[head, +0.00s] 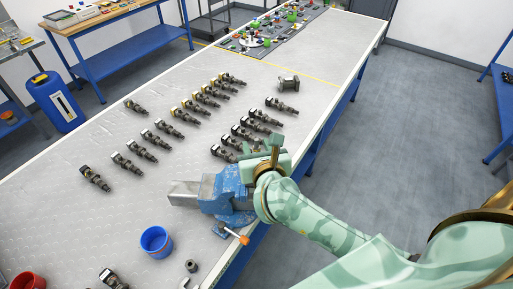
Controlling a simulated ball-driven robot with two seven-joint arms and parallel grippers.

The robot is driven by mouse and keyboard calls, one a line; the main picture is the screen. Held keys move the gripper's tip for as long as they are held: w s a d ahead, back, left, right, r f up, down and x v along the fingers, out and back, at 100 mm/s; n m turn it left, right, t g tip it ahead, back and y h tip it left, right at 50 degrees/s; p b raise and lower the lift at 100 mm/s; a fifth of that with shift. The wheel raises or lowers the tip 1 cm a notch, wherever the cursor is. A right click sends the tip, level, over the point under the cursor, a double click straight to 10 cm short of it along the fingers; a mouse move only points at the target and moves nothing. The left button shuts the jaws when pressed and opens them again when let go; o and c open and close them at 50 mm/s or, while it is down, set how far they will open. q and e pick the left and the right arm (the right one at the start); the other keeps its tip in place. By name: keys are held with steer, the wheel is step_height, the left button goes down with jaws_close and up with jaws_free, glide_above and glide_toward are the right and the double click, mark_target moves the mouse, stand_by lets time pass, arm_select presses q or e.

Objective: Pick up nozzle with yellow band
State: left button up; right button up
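Several injector nozzles lie in loose rows on the grey bench. Those in the back middle group, such as one nozzle (211,91), show yellowish parts near their heads. They are too small for me to tell a yellow band for sure. My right gripper (275,150) is at the near end of the right-hand nozzle row, above and beside the blue vise. Its fingers point away from me and partly overlap each other, so the gap between them is unclear. The closest dark nozzle (223,153) lies to its left. My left gripper is out of view.
The blue vise (228,190) with grey jaws and an orange-tipped handle stands at the bench's right edge. A blue cup (156,241) and a red cup (27,281) stand in front. A metal fitting (289,83) lies farther back. The bench's left front is mostly clear.

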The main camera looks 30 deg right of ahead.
mark_target(257, 144)
steer(key=b+x, duration=0.1)
steer(key=x, duration=0.3)
steer(key=shift+w+d+f+b, duration=0.1)
steer(key=shift+d+f+b, duration=0.05)
steer(key=shift+f+b, duration=0.15)
steer(key=shift+r, duration=0.15)
steer(key=shift+c, duration=0.4)
jaws_close()
